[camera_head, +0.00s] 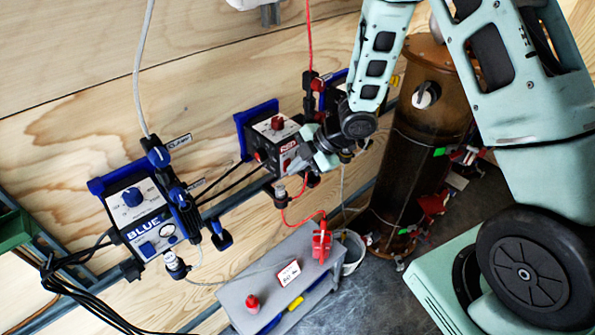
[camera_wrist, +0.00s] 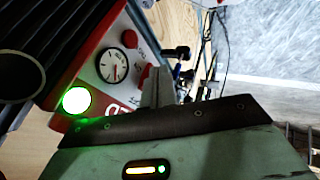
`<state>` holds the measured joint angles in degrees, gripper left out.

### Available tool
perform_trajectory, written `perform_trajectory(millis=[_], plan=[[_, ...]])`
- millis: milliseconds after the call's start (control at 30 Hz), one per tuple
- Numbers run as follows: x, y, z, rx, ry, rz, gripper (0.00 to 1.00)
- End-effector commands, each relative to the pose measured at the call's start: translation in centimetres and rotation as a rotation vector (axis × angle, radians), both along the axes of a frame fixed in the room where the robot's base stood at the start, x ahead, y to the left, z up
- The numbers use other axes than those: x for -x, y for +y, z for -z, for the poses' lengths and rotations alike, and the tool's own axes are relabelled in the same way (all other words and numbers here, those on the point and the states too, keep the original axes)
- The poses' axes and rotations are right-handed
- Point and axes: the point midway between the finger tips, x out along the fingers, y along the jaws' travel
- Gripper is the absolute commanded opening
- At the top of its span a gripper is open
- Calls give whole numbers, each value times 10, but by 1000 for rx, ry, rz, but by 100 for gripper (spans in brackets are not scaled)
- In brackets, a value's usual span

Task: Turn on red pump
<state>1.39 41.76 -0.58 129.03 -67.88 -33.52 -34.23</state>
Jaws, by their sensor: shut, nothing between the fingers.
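The red pump (camera_head: 272,130) is mounted on the wooden wall in the middle of the head view, with a red knob on top. My gripper (camera_head: 304,150) is at its right front side and hides part of its face. In the wrist view the pump's panel (camera_wrist: 112,90) shows a round gauge, a red knob (camera_wrist: 129,39) and a bright green-lit round light (camera_wrist: 76,100). My gripper's fingers (camera_wrist: 157,77) also show there, shut and empty, in front of the panel. I cannot tell whether they touch it.
The blue pump (camera_head: 145,220) is on the wall at the left. A grey box (camera_head: 270,283) with red valves stands below. A brown cylinder filter (camera_head: 425,130) stands at the right, near a white bucket (camera_head: 352,252). Hoses and cables hang around the pumps.

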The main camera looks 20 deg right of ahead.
Motion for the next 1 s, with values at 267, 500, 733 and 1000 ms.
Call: perform_trajectory(millis=[267,500,733,1000], plan=[[-4,1,8,-23,-77,3,0],[-5,1,6,-25,-82,1,0],[-5,1,6,-25,-83,2,0],[-6,1,-5,-26,-86,2,0]])
